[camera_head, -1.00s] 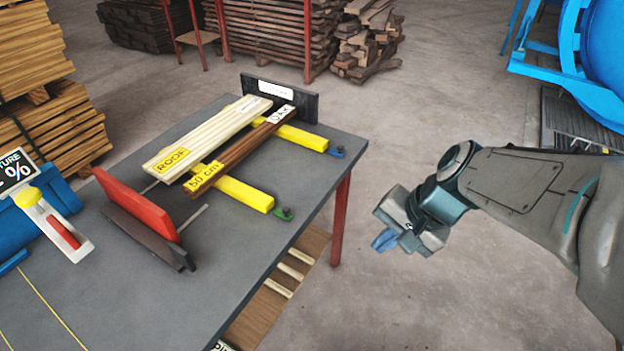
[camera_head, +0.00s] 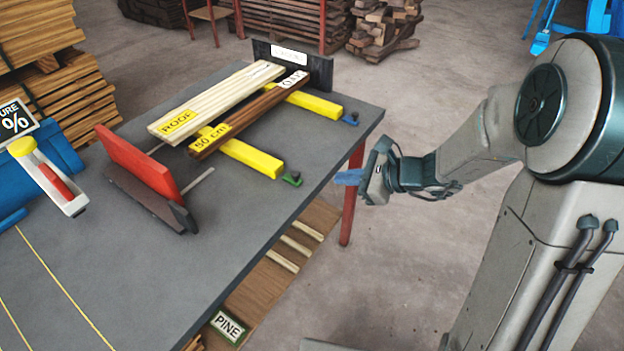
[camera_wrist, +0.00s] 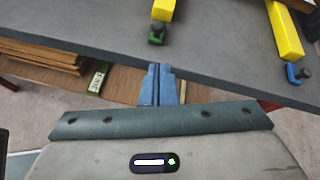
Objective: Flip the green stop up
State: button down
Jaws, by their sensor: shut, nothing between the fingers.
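The green stop (camera_head: 293,179) is a small green piece with a dark knob at the near end of the front yellow bar (camera_head: 250,158), by the table's right edge. It also shows in the wrist view (camera_wrist: 156,36), ahead of my fingertips. My gripper (camera_head: 348,177) has blue fingers that are shut and empty. It is off the table's right edge, to the right of the green stop and apart from it. In the wrist view the closed fingers (camera_wrist: 160,72) point toward the table edge, just short of the green stop.
A blue stop (camera_head: 350,118) sits at the end of the rear yellow bar (camera_head: 318,103). Pale and brown boards (camera_head: 222,98) lie across the bars. A red plate (camera_head: 137,163) stands at left. The grey table (camera_head: 235,225) has an open near part. A shelf with wood is below.

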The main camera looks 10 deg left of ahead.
aim_at(300, 179)
jog(key=x, duration=1)
jog(key=shift+a+b, duration=0.1)
jog(key=shift+b, duration=0.3)
jog(key=shift+r, duration=0.15)
